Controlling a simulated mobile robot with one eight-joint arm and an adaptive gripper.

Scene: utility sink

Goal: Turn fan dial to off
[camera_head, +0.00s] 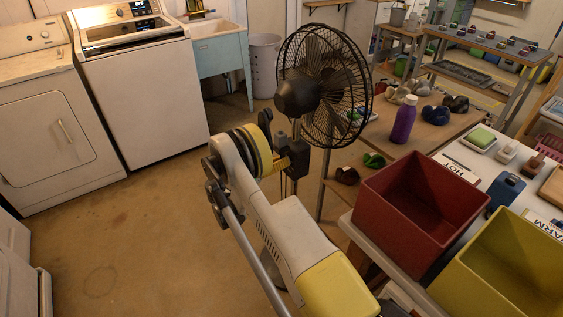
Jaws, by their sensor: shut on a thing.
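A black pedestal fan (322,85) stands in the middle of the view, its caged head facing right and its motor housing on the left. A dark control box (298,158) sits on the pole below the head. My gripper (284,162) reaches this box from the left and is shut on the fan dial at its near side. The dial itself is hidden by the gripper, so its setting cannot be read. My wrist also hides part of the box's left side.
A work table (440,135) behind the fan holds a purple bottle (404,119) and several small items. Red (422,205) and yellow (510,265) bins stand on a white table at right. Two laundry machines and a blue sink (222,55) line the back left. The left floor is clear.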

